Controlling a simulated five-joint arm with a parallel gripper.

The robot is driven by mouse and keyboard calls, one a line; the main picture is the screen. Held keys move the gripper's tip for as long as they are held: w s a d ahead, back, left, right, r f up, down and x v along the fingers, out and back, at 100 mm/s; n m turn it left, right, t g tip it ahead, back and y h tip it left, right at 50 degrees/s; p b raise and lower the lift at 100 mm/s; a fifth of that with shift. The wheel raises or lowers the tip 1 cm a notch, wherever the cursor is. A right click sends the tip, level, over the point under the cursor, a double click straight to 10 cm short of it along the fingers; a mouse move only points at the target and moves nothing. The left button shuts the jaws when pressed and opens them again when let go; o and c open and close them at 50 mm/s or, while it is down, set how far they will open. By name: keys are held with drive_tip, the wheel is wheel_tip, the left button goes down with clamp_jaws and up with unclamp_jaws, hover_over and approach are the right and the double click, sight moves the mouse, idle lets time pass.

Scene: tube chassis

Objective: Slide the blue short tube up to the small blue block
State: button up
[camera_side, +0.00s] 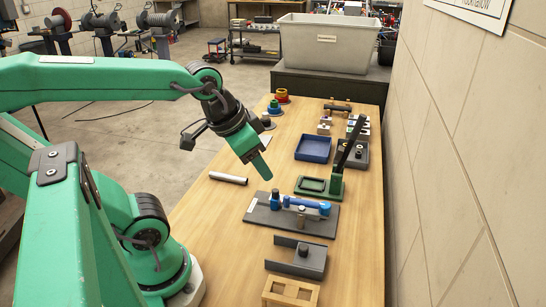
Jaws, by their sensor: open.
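A dark grey plate (262,217) lies on the bench, with blue parts on it. A blue tube (302,202) lies lengthwise across the plate. A small blue block (325,209) is at its right end; I cannot tell whether the two touch. A darker blue upright piece (275,199) stands at the tube's left end. My gripper (263,170) points down above the bench, behind and a little left of the plate, clear of the blue parts. Its fingers are small in this view, and nothing shows held in them.
A silver tube (228,178) lies left of my gripper. A green fixture with an upright lever (347,145) stands behind the plate, and a blue tray (313,149) farther back. A wall runs along the right.

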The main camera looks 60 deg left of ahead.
drive_tip(key=w+a+f+m+g, duration=0.2)
drive_tip(key=w+a+f+m, duration=0.25)
drive_tip(key=w, duration=0.35)
drive_tip(key=m+g, duration=0.2)
drive_tip(key=m, duration=0.2)
hover_over(306, 205)
drive_tip(key=s+a, duration=0.4)
drive_tip(key=f, duration=0.9)
drive_tip(key=shift+w+d+f, duration=0.1)
drive_tip(key=shift+w+d, duration=0.05)
drive_tip(key=shift+d, duration=0.05)
drive_tip(key=shift+f, duration=0.15)
drive_tip(key=shift+w+a+f, duration=0.1)
drive_tip(key=shift+w+f, duration=0.05)
drive_tip(key=shift+f, duration=1.1)
drive_tip(key=shift+w+d+f, duration=0.1)
drive_tip(key=shift+w+f, duration=0.05)
drive_tip(key=shift+f, duration=1.05)
drive_tip(key=shift+w+a+f, duration=0.1)
drive_tip(key=shift+w+f, duration=0.05)
drive_tip(key=shift+f, duration=1.1)
drive_tip(key=shift+c, duration=0.5)
clamp_jaws()
